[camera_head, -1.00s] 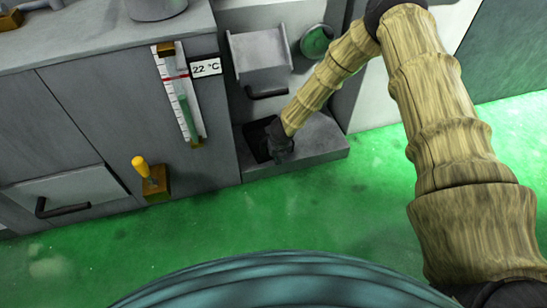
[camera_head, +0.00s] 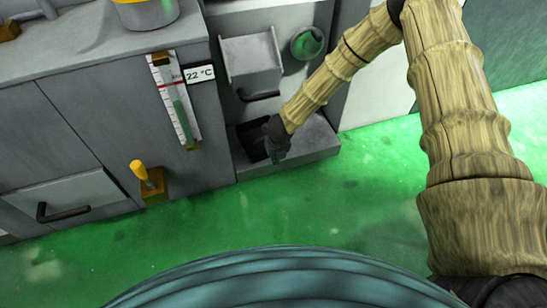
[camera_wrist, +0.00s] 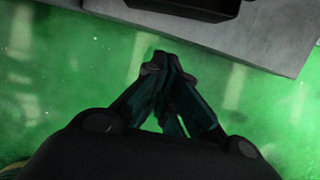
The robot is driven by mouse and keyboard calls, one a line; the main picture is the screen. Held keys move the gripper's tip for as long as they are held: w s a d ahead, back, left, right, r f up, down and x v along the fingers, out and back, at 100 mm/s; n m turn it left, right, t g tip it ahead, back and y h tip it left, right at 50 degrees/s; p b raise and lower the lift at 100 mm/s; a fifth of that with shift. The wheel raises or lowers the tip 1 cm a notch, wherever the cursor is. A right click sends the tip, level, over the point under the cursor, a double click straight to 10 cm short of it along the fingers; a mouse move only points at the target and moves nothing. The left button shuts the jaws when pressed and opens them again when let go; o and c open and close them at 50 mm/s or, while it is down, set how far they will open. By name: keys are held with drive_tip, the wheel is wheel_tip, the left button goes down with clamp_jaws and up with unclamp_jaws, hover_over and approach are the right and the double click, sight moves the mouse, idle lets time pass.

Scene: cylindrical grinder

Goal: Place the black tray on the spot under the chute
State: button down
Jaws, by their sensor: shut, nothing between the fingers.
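The black tray (camera_head: 248,141) sits on the grey step at the foot of the machine, below the grey chute (camera_head: 250,62). My gripper covers part of it in the head view. In the wrist view, part of the tray (camera_wrist: 190,9) shows at the top edge, lying on the step; the rest is cut off. My gripper (camera_head: 276,160) is at the front right of the tray. In the wrist view, the fingertips (camera_wrist: 162,62) are together, empty and apart from the tray, over green floor in front of the step.
The grey step (camera_head: 310,142) has bare room right of the tray. A black handle (camera_head: 260,97) juts out below the chute. A grey cabinet with a thermometer (camera_head: 180,105) and a yellow-handled lever (camera_head: 140,170) stands to the left. The green floor in front is clear.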

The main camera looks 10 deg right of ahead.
drive_tip(key=shift+v, duration=1.05)
drive_tip(key=s+d+f+n+g+h, duration=0.1)
drive_tip(key=s+d+f+n, duration=0.15)
drive_tip(key=s+n, duration=0.65)
drive_tip(key=s+d+f+n, duration=0.1)
drive_tip(key=s+f+n, duration=0.3)
drive_tip(key=s+n, duration=0.45)
drive_tip(key=s+d+r+n+g+y, duration=0.1)
drive_tip(key=s+d+n, duration=0.1)
drive_tip(key=s+n, duration=0.85)
drive_tip(key=s+d+r+n+g, duration=0.1)
drive_tip(key=s+d+r+n, duration=0.1)
drive_tip(key=s+n, duration=0.8)
wheel_tip(320, 180, up, 37)
drive_tip(key=s+m+p, duration=0.2)
drive_tip(key=m+p, duration=0.1)
drive_tip(key=p, duration=3.4)
drive_tip(key=shift+p, duration=0.3)
drive_tip(key=shift+f, duration=0.1)
